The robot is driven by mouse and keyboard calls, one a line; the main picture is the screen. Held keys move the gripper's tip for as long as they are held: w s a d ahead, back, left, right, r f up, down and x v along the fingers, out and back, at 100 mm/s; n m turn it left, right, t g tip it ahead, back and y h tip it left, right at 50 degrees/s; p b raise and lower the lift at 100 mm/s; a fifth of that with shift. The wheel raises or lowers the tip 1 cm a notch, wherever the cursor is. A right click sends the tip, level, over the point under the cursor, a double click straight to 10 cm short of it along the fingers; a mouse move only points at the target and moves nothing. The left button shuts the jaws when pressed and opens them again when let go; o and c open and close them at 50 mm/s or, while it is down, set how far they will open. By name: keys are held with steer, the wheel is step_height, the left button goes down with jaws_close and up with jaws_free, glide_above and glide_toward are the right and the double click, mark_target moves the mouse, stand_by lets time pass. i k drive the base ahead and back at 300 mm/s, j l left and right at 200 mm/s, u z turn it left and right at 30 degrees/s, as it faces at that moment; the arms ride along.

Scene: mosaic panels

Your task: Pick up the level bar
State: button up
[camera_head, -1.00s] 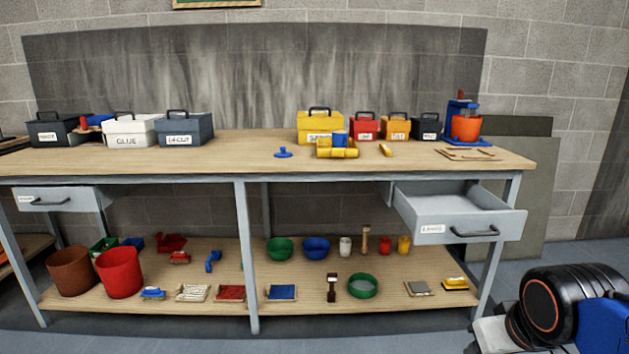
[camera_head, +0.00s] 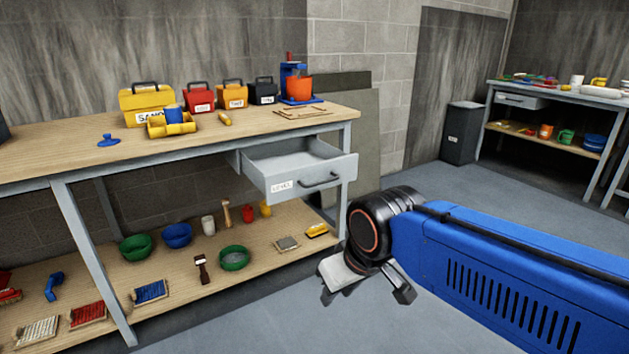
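I cannot pick out a level bar for certain. A short yellow piece (camera_head: 225,118) lies on the workbench top (camera_head: 60,150), beside a yellow holder (camera_head: 172,126) with a blue cylinder in it. A small yellow-topped block (camera_head: 317,230) lies at the right end of the lower shelf. My gripper (camera_head: 370,288) is low in front of the bench's right end, over the floor. Its fingers look apart, with nothing visible between them.
An open grey drawer (camera_head: 300,168) juts out above and left of my gripper. The bench's right leg (camera_head: 345,180) stands close by. A dark bin (camera_head: 461,133) and a second workbench (camera_head: 560,98) stand at the back right. The floor between is clear.

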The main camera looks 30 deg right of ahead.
mark_target(222, 116)
steer(key=i+l, duration=0.2)
steer(key=i, duration=0.2)
steer(key=i+l, duration=0.2)
steer(key=i, duration=0.2)
steer(key=i+l, duration=0.2)
steer(key=i, duration=0.2)
steer(key=u, duration=0.05)
